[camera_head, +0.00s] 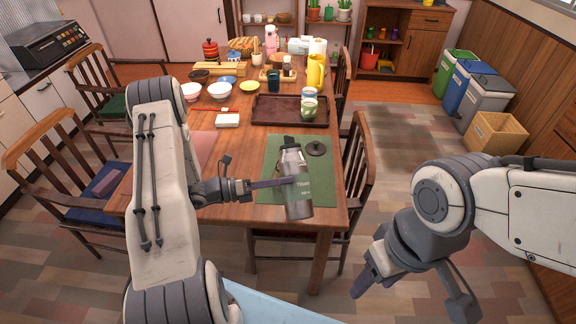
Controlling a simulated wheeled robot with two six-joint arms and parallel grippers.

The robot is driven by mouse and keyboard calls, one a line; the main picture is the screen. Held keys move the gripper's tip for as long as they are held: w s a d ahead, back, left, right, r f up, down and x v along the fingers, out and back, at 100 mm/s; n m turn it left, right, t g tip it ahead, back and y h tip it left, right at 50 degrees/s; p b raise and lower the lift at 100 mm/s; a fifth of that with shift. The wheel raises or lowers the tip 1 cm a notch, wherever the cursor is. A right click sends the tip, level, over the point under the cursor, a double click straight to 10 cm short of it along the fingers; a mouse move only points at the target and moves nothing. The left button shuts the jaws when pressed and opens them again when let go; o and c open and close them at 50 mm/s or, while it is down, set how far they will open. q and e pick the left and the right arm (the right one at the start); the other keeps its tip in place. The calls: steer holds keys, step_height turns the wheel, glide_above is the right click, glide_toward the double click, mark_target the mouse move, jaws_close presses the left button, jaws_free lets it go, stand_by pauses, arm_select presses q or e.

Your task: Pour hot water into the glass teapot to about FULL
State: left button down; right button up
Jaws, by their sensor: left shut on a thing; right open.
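My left gripper (284,183) reaches in from the left and is shut on a clear grey bottle (298,204) with a dark top and pale lettering. The bottle is nearly upright, leaning slightly, over the green mat (270,188) at the table's near right. A round black lid (317,148) lies on the mat just right of the bottle's top. I cannot clearly make out a glass teapot; the bottle hides part of the mat. A yellow jug (316,71) stands at the table's far right. My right gripper (366,278) is open and empty, off the table at the lower right.
Bowls (219,91), a white block (228,120) and several containers fill the far table. A chair (357,165) stands close at the table's right edge. Bins (484,103) are far right.

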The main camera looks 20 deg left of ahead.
arm_select(q)
steer(key=shift+s+d+f+n, duration=0.1)
steer(key=shift+f+n, duration=0.2)
steer(key=shift+n, duration=0.35)
steer(key=shift+s+f+n, duration=0.1)
steer(key=shift+f+n, duration=0.15)
steer(key=shift+n, duration=0.4)
stand_by(0.9)
steer(key=shift+r+n+p, duration=0.45)
steer(key=shift+r+n, duration=0.25)
steer(key=shift+n, duration=0.1)
stand_by(0.8)
steer(key=shift+w+a+f+n+p, duration=0.1)
steer(key=shift+w+a+n+p, duration=0.3)
steer(key=shift+n, duration=0.5)
stand_by(2.9)
steer(key=shift+w+d, duration=0.1)
steer(key=shift+w, duration=0.05)
